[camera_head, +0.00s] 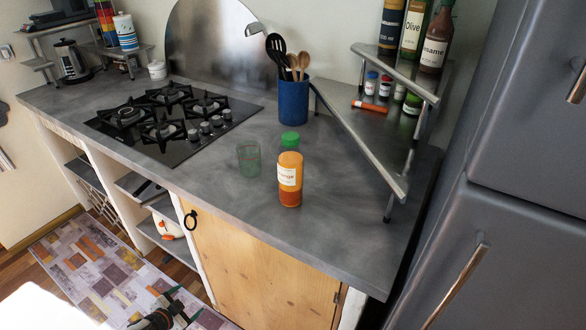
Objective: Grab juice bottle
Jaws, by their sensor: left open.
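The juice bottle (290,178) stands upright on the grey counter (230,205). It has orange contents, a white label and a green cap. My left gripper (180,307) is at the bottom of the view, low above the patterned rug, well below and to the left of the bottle. It is open, with nothing seen between its fingers. My right gripper is not in view.
A clear green glass (249,160) stands just left of the bottle. A blue utensil pot (293,98) is behind it. A metal corner shelf (372,135) with bottles and jars stands to the right. A gas hob (172,118) lies left. A grey fridge (500,170) borders the right.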

